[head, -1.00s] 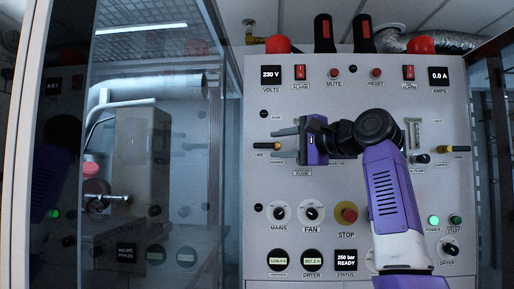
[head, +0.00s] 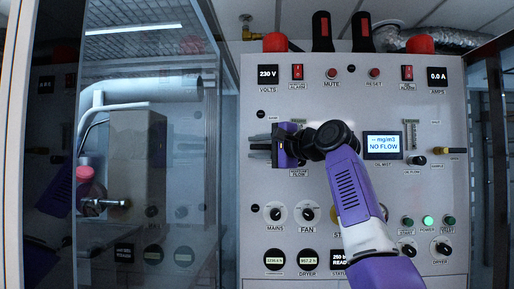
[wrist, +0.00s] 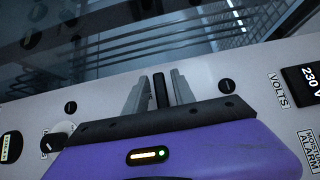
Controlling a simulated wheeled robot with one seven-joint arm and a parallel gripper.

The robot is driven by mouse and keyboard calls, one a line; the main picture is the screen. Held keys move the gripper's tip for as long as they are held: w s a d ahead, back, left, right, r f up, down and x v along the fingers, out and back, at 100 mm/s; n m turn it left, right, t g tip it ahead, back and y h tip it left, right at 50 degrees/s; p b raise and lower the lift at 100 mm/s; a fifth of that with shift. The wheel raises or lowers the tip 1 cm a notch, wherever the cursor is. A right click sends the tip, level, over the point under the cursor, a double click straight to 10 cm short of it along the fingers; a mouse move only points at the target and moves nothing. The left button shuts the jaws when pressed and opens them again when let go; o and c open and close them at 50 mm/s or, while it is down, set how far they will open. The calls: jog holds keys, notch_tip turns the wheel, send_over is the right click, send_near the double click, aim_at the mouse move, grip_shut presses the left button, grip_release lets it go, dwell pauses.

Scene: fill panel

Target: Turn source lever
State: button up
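The lever (wrist: 160,90) shows in the wrist view as a dark bar standing between my two grey fingers. In the head view it is a small dark bar (head: 262,147) on the left of the grey panel, mostly hidden by my gripper. I take it for the source lever, but its label is not readable. My gripper (head: 259,147) reaches leftward across the panel, one finger above the lever and one below. In the wrist view my gripper (wrist: 159,92) is open around the lever, with narrow gaps visible on both sides.
The panel (head: 350,95) carries several switches, dials and lit buttons. An oil mist display (head: 382,145) reads NO FLOW. A brass-and-black lever (head: 450,151) sits on the right side. A glass door (head: 150,80) stands to the left of the panel.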

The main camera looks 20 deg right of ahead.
grip_shut()
